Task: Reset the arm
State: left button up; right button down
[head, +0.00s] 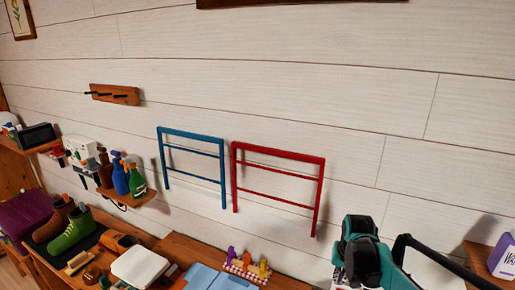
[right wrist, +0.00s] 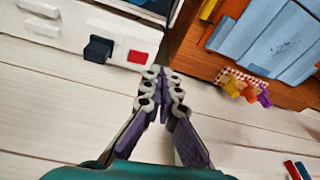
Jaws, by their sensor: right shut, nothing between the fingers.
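My right arm's teal wrist and gripper housing (head: 362,252) show at the lower right of the head view. The fingers themselves are hard to make out there. In the right wrist view my right gripper (right wrist: 165,82) is shut, with its grey and purple fingers together and nothing between them. The fingertips appear in front of the gap between a white unit (right wrist: 70,28) and a wooden surface (right wrist: 200,62). I cannot tell their distance from either. My left gripper is in neither view.
A blue rack (head: 193,144) and a red rack (head: 278,152) hang on the white plank wall. Spray bottles (head: 121,178) stand on a shelf at the left. Boots (head: 70,235), a blue folded item (head: 205,278) and small colourful figures (head: 247,263) are below. A purple-white box (head: 503,255) is far right.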

jog(key=s+a+f+n+t+b, duration=0.1)
jog(key=s+a+f+t+b, duration=0.1)
jog(key=s, duration=0.8)
jog(key=s+a+f+n+t+b, duration=0.2)
jog(key=s+a+b, duration=0.3)
jog(key=s, duration=0.4)
jog(key=shift+s+f+t, duration=0.2)
jog(key=shift+s+t, duration=0.2)
